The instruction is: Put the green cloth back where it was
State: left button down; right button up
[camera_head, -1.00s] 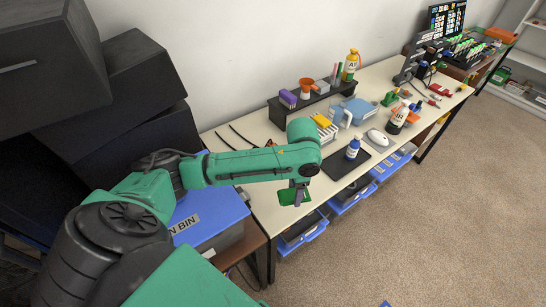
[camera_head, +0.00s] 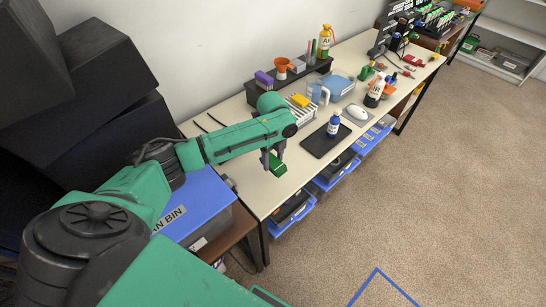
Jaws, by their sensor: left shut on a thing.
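The green cloth (camera_head: 279,168) is held in my left gripper (camera_head: 274,161), which is shut on it. The gripper points down over the left part of the cream table (camera_head: 240,180), near its front edge. Whether the cloth touches the tabletop I cannot tell. My left arm comes in from the left and hides part of the table behind it. My right gripper is not in view.
A white mouse (camera_head: 356,111) and a clear jug (camera_head: 317,93) stand farther along. A blue-lidded bin (camera_head: 190,208) stands left of the table. Blue drawers (camera_head: 292,216) sit below.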

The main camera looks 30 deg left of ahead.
pick_arm(q)
jog(key=b, duration=0.3)
send_over(273, 179)
notch_tip(273, 179, down, 7)
jog(key=shift+r, duration=0.15)
jog(key=shift+f, duration=0.35)
jog(key=shift+f+b, duration=0.4)
jog(key=shift+b, duration=0.05)
jog(key=shift+c, duration=2.3)
grip_release()
jog(key=shift+o, duration=0.3)
jog(key=o, duration=0.4)
jog(key=shift+r, duration=0.1)
notch_tip(273, 179, up, 8)
jog(key=p, duration=0.8)
jog(key=shift+s+p, duration=0.1)
jog(key=shift+p, duration=0.25)
